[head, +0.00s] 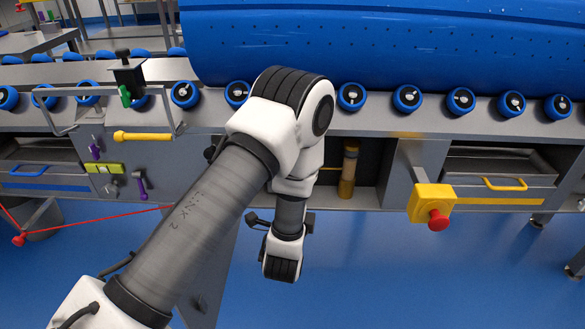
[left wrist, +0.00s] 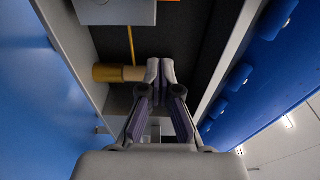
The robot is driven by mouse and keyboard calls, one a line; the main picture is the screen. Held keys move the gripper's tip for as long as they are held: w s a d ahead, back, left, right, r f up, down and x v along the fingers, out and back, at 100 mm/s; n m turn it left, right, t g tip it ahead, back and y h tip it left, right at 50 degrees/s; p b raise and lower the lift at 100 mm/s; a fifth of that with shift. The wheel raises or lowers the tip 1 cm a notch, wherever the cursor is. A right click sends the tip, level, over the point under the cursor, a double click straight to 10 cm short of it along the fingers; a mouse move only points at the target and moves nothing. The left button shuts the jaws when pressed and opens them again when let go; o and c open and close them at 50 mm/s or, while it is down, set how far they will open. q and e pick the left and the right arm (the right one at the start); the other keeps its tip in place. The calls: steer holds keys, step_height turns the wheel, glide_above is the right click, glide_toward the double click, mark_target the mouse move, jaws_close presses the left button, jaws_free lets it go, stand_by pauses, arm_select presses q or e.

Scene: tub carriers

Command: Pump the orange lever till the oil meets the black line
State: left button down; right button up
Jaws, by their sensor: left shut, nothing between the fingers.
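The oil tube (head: 348,170) stands upright in the open cabinet bay, with darker amber in its lower part. In the left wrist view it lies sideways (left wrist: 108,73), amber at the left and paler tan at the right. I cannot make out the black line. My left gripper (left wrist: 160,65) is shut and empty, its fingertips just beside the tube's pale end; I cannot tell whether they touch. In the head view my arm hides it. A small orange piece (left wrist: 168,1) shows at the wrist view's top edge; I cannot tell whether it is the lever. My right gripper is out of view.
A large blue tub (head: 400,50) rests on rollers (head: 351,97) above the bay. A yellow box with a red button (head: 432,207) juts out at the right, near a drawer (head: 500,180). A thin yellow rod (left wrist: 131,45) runs above the tube in the wrist view.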

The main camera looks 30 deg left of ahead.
arm_select(q)
steer(key=w+a+b, duration=0.4)
steer(key=w+a, duration=0.2)
steer(key=a, duration=0.1)
steer(key=shift+w, duration=0.25)
